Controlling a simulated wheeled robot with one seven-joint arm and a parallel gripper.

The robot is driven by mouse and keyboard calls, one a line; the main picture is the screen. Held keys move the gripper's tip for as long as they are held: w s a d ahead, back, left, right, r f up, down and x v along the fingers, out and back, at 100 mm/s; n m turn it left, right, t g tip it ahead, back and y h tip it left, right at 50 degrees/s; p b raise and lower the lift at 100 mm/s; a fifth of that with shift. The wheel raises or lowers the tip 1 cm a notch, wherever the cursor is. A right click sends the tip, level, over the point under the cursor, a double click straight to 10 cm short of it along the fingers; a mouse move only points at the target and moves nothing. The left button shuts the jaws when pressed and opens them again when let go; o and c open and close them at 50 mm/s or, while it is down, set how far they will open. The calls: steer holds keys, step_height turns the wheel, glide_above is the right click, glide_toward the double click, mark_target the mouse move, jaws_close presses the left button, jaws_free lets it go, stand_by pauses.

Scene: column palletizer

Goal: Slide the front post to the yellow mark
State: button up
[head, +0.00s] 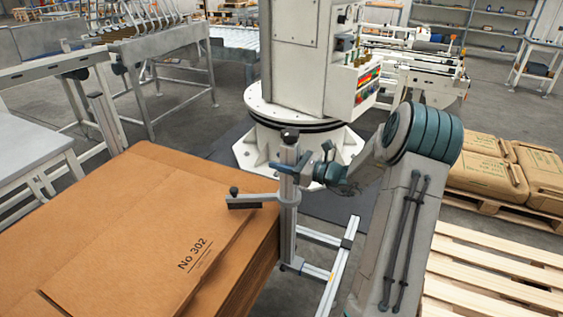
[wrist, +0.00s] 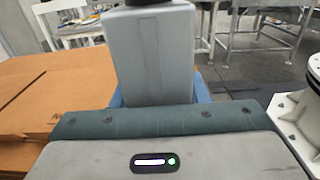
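The front post (head: 288,215) is a grey upright column with a dark knob on top, standing at the right edge of the cardboard stack. A short arm (head: 255,199) with a black knob sticks out from it to the left. My gripper (head: 300,170) is at the upper part of the post. In the wrist view the post (wrist: 155,60) fills the space between my blue fingers (wrist: 158,92), which sit against both its sides; the fingertips are hidden behind it.
A cardboard stack (head: 130,225) marked No 302 lies left of the post. A light metal rail (head: 340,265) runs along the floor right of it. A white machine column (head: 300,60) stands behind. A wooden pallet (head: 490,270) and stacked sacks (head: 485,168) are at right.

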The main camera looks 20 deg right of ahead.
jaws_close()
steer(key=p+v, duration=0.1)
steer(key=v, duration=1.1)
steer(key=shift+s+d, duration=0.15)
steer(key=o, duration=0.8)
jaws_free()
steer(key=shift+o, duration=0.6)
steer(key=shift+s+d, duration=0.15)
steer(key=shift+d, duration=0.05)
steer(key=b+v, duration=0.1)
steer(key=v, duration=1.2)
steer(key=shift+s+d+b, duration=0.15)
steer(key=shift+s+b, duration=0.1)
steer(key=shift+b, duration=0.1)
